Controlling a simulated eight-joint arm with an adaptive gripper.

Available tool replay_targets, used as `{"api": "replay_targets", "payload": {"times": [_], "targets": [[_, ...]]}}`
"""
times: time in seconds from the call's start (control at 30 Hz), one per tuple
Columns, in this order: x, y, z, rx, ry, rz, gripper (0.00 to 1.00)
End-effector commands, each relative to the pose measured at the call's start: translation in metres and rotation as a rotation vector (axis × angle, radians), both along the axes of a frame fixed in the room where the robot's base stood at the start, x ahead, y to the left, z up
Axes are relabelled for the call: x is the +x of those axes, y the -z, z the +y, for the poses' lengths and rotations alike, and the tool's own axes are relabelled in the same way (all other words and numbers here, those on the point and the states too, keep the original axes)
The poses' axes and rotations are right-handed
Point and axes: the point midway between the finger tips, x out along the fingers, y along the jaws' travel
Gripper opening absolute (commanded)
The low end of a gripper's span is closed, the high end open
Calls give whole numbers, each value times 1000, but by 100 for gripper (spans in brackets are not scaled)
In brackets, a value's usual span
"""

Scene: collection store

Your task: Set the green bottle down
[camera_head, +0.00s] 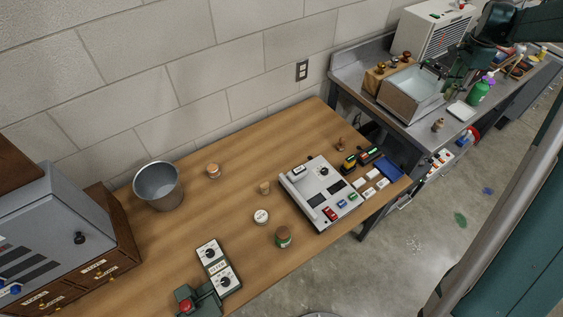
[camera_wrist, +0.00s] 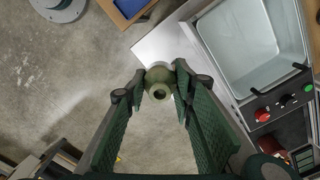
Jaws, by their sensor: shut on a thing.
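The green bottle (camera_wrist: 158,79) is olive green with a round neck, seen from above in the wrist view. My gripper (camera_wrist: 159,92) is shut on it, with one dark green finger on each side. A pale flat surface (camera_wrist: 158,43) shows beyond the bottle; I cannot tell whether the bottle touches it. In the head view my gripper (camera_head: 451,82) is over the grey bench (camera_head: 420,128) beside the basin, and the held bottle is hard to make out. A bright green bottle (camera_head: 478,93) with a purple cap stands to its right.
A metal-walled basin (camera_head: 410,94) also shows in the wrist view (camera_wrist: 250,45), with a button panel (camera_wrist: 285,108) beside it. A white pad (camera_head: 461,111) and a small brownish bottle (camera_head: 437,126) are on the bench. The wooden table (camera_head: 235,205) holds a bucket, jars and a control box.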

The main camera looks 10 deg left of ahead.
Motion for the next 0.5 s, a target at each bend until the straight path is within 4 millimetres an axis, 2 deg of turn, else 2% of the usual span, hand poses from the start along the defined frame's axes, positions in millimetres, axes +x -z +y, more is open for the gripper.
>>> {"api": "replay_targets", "payload": {"times": [0.03,0.27,0.5], "targets": [[3,3,13,0,-23,0,12],[12,4,63,0,-118,0,12],[19,4,133,0,-253,0,12]]}}
